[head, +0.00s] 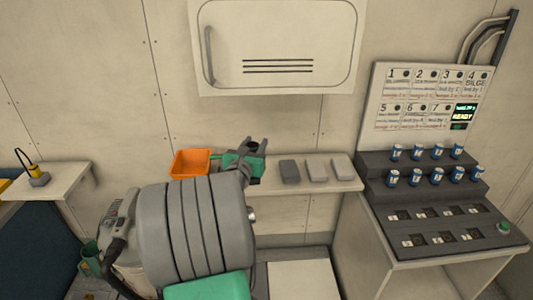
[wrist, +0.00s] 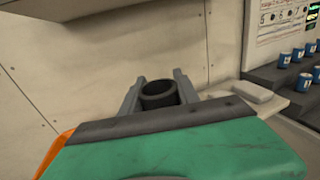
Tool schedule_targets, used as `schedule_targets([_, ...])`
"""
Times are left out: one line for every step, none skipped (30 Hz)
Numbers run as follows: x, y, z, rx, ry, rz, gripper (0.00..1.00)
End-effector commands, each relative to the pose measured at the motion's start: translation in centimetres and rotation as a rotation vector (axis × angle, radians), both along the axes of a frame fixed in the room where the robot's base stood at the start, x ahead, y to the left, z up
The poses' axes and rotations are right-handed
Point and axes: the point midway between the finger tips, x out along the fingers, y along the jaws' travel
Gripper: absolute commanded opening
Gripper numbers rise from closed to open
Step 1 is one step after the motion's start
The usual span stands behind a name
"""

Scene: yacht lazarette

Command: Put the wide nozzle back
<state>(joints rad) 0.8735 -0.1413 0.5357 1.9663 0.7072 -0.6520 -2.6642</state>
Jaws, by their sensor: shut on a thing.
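My gripper (wrist: 157,88) is shut on a dark, hollow, round piece (wrist: 160,95), which looks like the nozzle; its open end faces up between the two grey fingers. In the head view my gripper (head: 254,147) is above the wall shelf (head: 300,184), just right of the orange bin, with the dark piece (head: 253,145) small between its fingers. I cannot tell from its size whether it is the wide nozzle. My arm hides part of the shelf, and no holder for the nozzle is clearly visible.
An orange bin (head: 190,163) and several grey blocks (head: 316,170) sit on the shelf. A wall cabinet (head: 277,45) hangs above. At right is a stepped rack (head: 415,180) with blue-and-white cans below a numbered panel (head: 428,98). A side shelf (head: 60,180) is at left.

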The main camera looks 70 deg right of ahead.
Motion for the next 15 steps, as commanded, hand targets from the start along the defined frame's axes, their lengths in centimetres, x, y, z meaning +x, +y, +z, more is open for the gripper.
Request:
schedule_targets([-1.8,-1.1,1.7,-0.001,0.0,-0.032,0.0])
schedule_targets([-2.5,-1.5,1.9,-0.001,-0.001,-0.045,0.0])
schedule_targets([-3.3,-2.0,2.1,-0.002,-0.001,-0.059,0.0])
schedule_targets([-3.8,-2.2,2.2,-0.003,-0.001,-0.066,0.0])
schedule_targets([-4.0,-2.5,2.2,-0.003,-0.001,-0.071,0.0])
schedule_targets([-4.2,-2.8,2.1,-0.003,-0.001,-0.076,0.0])
schedule_targets([-4.1,-3.2,1.9,-0.002,-0.001,-0.078,0.0])
schedule_targets([-3.8,-3.5,1.6,-0.001,-0.001,-0.078,0.0])
schedule_targets([-3.3,-4.2,1.1,0.0,-0.001,-0.077,0.0])
schedule_targets([-2.8,-4.8,0.7,0.001,-0.001,-0.077,0.0])
schedule_targets([-2.3,-5.4,0.4,0.001,0.0,-0.077,0.0])
schedule_targets([-1.6,-6.3,-0.2,0.001,0.001,-0.077,0.0])
schedule_targets([-1.1,-7.0,-0.5,0.0,0.001,-0.077,0.0])
schedule_targets([-0.6,-7.6,-0.8,0.0,0.001,-0.077,0.0])
schedule_targets([0.1,-8.5,-1.3,0.0,0.001,-0.077,0.0])
